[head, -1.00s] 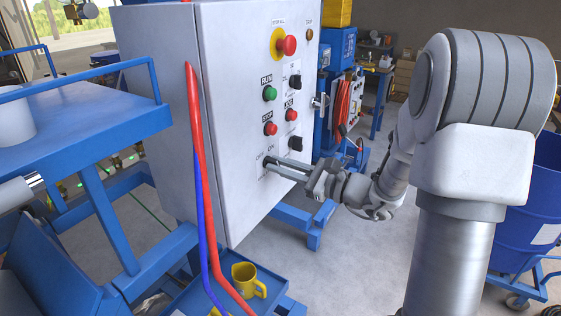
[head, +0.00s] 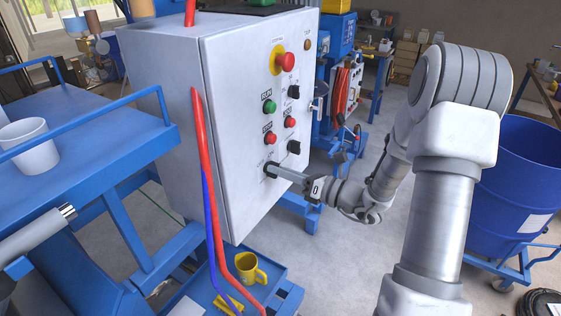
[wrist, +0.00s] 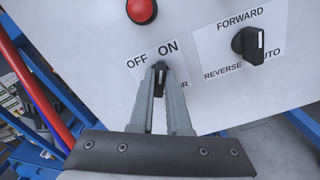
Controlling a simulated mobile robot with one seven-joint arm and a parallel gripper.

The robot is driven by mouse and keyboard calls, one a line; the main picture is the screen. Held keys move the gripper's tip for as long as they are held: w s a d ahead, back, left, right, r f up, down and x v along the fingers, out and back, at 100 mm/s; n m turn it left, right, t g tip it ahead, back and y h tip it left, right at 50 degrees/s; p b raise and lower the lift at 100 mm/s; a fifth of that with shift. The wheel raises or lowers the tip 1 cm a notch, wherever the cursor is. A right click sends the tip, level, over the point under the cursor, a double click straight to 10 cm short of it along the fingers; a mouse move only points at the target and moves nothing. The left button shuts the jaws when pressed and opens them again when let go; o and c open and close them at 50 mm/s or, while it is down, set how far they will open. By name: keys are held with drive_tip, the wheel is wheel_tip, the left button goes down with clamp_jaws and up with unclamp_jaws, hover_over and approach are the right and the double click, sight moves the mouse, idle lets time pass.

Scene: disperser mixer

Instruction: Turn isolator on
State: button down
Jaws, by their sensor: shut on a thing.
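The isolator is a small black rotary knob (wrist: 160,68) on the white panel of the control cabinet. Its label (wrist: 138,63) reads OFF on the left and ON on the right; the lower lettering is mostly hidden by the fingers. My gripper (wrist: 160,90) is shut on the knob, one finger on each side. The knob's visible end points up in the wrist view, closer to the ON word, but most of it is hidden. In the head view my gripper (head: 271,170) reaches the panel's lower part from the right.
A black FORWARD/REVERSE/AUTO selector (wrist: 248,44) sits right of the isolator. A red button (wrist: 141,10) is above it. Red and blue hoses (head: 203,150) run along the cabinet's left edge. A blue drum (head: 527,185) stands at the right.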

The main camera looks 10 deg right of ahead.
drive_tip(key=shift+m+p, duration=0.95)
drive_tip(key=shift+m, duration=0.15)
drive_tip(key=c, duration=0.9)
unclamp_jaws()
drive_tip(key=b+v, duration=0.2)
drive_tip(key=v, duration=1.5)
drive_tip(key=shift+s+d+b, duration=0.15)
drive_tip(key=shift+d+b, duration=0.05)
drive_tip(key=shift+b, duration=0.2)
drive_tip(key=shift+a+r, duration=0.1)
